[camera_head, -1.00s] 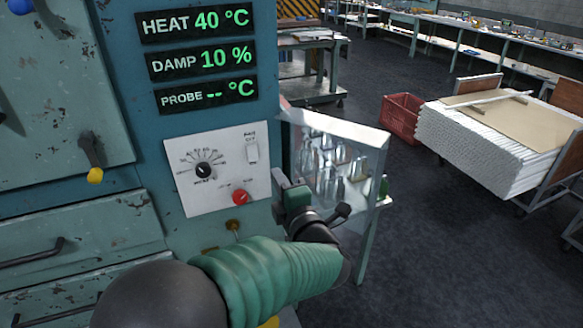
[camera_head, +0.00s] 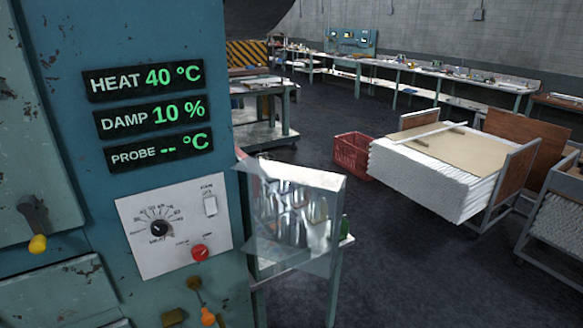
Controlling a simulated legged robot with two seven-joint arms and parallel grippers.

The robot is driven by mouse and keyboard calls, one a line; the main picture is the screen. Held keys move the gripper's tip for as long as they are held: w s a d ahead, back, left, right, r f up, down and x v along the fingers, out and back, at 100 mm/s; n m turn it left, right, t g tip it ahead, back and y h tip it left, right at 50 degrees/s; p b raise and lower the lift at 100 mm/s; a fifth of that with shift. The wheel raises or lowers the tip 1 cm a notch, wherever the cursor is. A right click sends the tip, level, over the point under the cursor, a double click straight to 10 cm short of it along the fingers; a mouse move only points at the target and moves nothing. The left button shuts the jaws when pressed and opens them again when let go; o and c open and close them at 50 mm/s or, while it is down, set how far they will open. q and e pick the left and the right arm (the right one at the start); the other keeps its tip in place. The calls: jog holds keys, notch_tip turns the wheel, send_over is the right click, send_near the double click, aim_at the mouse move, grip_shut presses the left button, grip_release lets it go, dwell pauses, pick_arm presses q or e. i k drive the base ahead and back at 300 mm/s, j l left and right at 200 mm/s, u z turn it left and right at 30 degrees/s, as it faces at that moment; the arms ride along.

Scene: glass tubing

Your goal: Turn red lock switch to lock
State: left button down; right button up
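The red lock switch (camera_head: 201,253) is a small round red knob at the lower right of a white control panel (camera_head: 140,246). The panel is on the front of a worn blue cabinet. Small lettering beside the knob is too small to read, so I cannot tell its setting. A black dial (camera_head: 159,228) sits at the panel's middle left, and a white rocker switch (camera_head: 210,206) sits at its upper right. Neither of my grippers is in view.
Green-lit displays (camera_head: 145,78) are above the panel. An orange-tipped lever (camera_head: 207,316) is below it, and a yellow-tipped handle (camera_head: 38,243) is at left. A clear glass-like panel (camera_head: 295,215) stands right of the cabinet. Dark floor lies open beyond.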

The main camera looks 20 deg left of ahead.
aim_at(199, 253)
jog(key=u, duration=1.3)
